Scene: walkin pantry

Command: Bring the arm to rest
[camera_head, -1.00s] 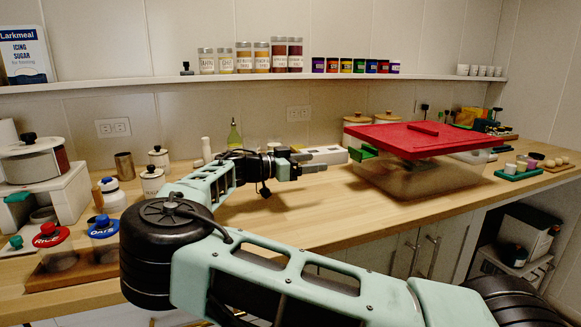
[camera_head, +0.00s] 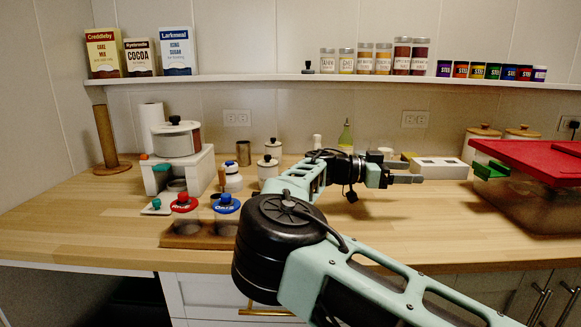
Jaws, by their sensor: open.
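My arm stretches from the lower right over the wooden counter (camera_head: 120,222), with a large black joint at the counter's front edge. My gripper (camera_head: 418,179) is at the arm's far end, above the counter and pointing right. It is open, and I see nothing between its fingers. A white box (camera_head: 452,171) is behind and to the right of it. The clear bin with the red lid (camera_head: 530,157) is farther right, apart from the gripper.
Red and blue lidded jars (camera_head: 226,207) stand in a wooden holder left of my black joint. A white stand (camera_head: 190,168) carries a canister. Several spice jars and boxes line the shelf (camera_head: 260,77). The counter's left front is clear.

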